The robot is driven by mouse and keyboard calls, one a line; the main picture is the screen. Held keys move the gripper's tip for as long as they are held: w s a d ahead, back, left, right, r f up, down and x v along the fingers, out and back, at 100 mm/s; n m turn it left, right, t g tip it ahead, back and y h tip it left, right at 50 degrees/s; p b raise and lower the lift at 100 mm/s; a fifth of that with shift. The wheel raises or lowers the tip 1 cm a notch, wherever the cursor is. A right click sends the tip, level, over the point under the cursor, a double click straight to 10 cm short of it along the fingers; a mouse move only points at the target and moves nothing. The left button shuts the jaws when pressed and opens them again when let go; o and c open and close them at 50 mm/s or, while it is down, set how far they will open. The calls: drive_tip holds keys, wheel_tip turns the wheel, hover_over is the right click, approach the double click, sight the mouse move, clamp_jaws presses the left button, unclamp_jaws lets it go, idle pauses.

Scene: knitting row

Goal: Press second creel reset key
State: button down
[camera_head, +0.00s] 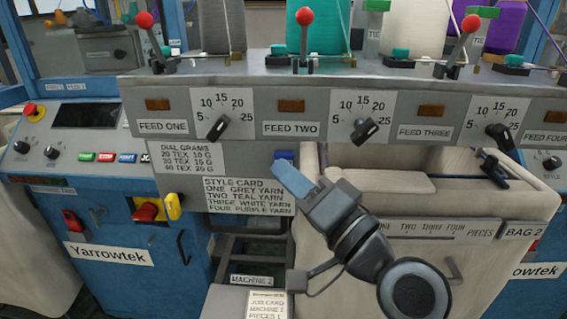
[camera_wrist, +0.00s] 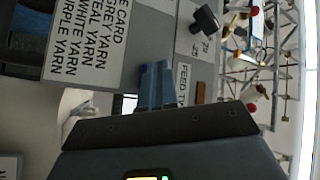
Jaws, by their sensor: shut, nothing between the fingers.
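The FEED TWO label (camera_head: 291,129) is on the grey creel panel, with a small brown rectangle (camera_head: 290,106) above it. Both also show in the wrist view, the label (camera_wrist: 184,85) and the brown rectangle (camera_wrist: 200,93). On the ledge above, a teal block (camera_head: 278,50) sits beside the second red-knobbed lever (camera_head: 303,40). I cannot tell which part is the reset key; no key is labelled so. My gripper (camera_head: 283,170), with blue fingers, is below the FEED TWO label, right of the style card. In the wrist view its fingers (camera_wrist: 155,75) are together and empty.
The style card (camera_head: 247,195) is left of my gripper. Dial knobs (camera_head: 219,126) and (camera_head: 365,130) stick out either side of FEED TWO. A blue Yarrowtek machine (camera_head: 120,225) with buttons stands left.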

drive_tip(key=s+p, duration=0.1)
drive_tip(key=s, duration=0.5)
idle(0.5)
drive_tip(key=shift+f, duration=0.1)
idle(0.4)
drive_tip(key=s+d+f+m+t+h, duration=0.1)
drive_tip(key=s+d+f+h, duration=0.9)
drive_tip(key=s+d+f, duration=0.5)
drive_tip(key=s+d+n+h, duration=0.2)
drive_tip(key=s+d, duration=0.1)
drive_tip(key=s, duration=0.6)
drive_tip(key=s+d+n+g+h, duration=0.1)
drive_tip(key=s+d+n, duration=0.1)
drive_tip(key=s, duration=0.8)
drive_tip(key=shift+s+d+r+g+h, duration=0.15)
drive_tip(key=shift+d+g+h, duration=0.2)
drive_tip(key=shift+d, duration=0.55)
